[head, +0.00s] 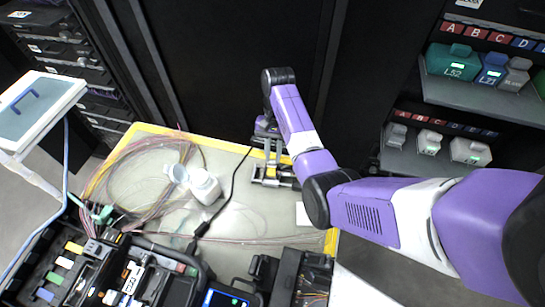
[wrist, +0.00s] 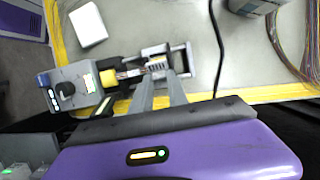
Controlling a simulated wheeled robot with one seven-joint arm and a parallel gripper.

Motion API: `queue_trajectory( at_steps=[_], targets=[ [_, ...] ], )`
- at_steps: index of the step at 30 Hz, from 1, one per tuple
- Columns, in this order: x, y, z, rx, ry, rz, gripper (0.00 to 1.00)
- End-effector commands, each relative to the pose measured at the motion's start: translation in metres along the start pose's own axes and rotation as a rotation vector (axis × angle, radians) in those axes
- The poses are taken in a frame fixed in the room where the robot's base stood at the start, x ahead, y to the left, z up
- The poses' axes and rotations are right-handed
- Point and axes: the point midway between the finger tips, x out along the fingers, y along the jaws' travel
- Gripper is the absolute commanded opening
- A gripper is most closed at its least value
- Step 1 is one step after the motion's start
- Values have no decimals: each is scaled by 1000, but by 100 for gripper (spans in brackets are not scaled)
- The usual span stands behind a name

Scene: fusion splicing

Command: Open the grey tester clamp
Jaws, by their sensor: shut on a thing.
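The tester (wrist: 75,88) is a grey box with a black knob in the wrist view, lying at the yellow edge of the mat. Its grey clamp (wrist: 183,57), with a metal frame, sticks out to the right. In the head view the clamp frame (head: 257,173) shows below my gripper. The tester's body is mostly hidden behind my arm there. My gripper (wrist: 158,72) reaches down onto the clamp, its two grey fingers close together and shut on it. It also shows in the head view (head: 271,172). The fingers cover part of the clamp, so its exact position is unclear.
A white bottle (head: 205,187) with its lid off stands on the mat (head: 240,222), beside coiled fibres (head: 125,175) and a black cable (head: 222,195). A white block (wrist: 88,25) lies near the tester. Black splicing equipment (head: 145,280) fills the front. Dark cabinets (head: 240,60) stand behind.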

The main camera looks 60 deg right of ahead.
Motion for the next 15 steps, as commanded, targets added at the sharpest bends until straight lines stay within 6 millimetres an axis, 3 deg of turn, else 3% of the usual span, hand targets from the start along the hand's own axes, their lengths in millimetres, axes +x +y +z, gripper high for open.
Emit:
queue_trajectory(
  at_steps=[15],
  targets=[
    [-3,0,-7,1,-124,0,0]
  ],
)
